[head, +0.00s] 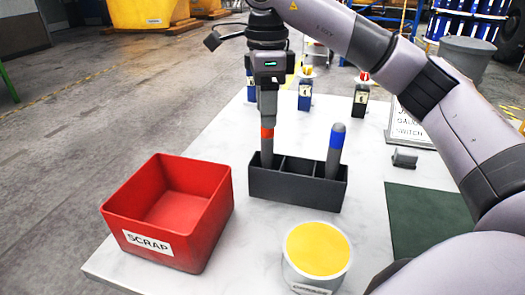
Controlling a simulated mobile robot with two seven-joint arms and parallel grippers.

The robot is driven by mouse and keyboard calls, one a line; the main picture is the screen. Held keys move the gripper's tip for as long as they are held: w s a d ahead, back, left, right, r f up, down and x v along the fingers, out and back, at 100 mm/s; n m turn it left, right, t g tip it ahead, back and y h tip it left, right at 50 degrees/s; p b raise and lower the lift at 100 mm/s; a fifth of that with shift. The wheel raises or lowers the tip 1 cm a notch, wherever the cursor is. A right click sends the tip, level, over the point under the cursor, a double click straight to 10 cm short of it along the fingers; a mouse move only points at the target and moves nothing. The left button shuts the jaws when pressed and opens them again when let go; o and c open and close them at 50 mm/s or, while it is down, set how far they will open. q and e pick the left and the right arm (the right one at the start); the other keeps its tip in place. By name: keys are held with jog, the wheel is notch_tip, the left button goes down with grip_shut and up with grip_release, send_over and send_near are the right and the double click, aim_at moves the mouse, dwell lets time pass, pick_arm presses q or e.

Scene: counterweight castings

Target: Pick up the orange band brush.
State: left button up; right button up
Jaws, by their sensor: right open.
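The orange band brush (267,147) stands upright in the left compartment of a black holder (296,190). Its orange band and grey handle show; its top end is hidden by my right gripper (267,115). The right gripper points down directly over the brush, with its open fingers at the handle's upper end. I cannot tell whether they touch it. A blue band brush (336,150) stands in the holder's right compartment, and the middle compartment looks empty. My left gripper is not in view.
A red SCRAP bin (165,240) stands left of the holder and a round tub with a yellow top (318,249) in front. Several small dark bottles, including one at the back (305,95), stand behind. A green mat (425,225) lies at right, under my right arm.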

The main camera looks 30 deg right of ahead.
aim_at(268, 136)
jog(key=f, duration=0.6)
jog(key=shift+s+d+f+b, duration=0.1)
jog(key=shift+d+f+b, duration=0.1)
jog(key=shift+f+b, duration=0.15)
grip_shut()
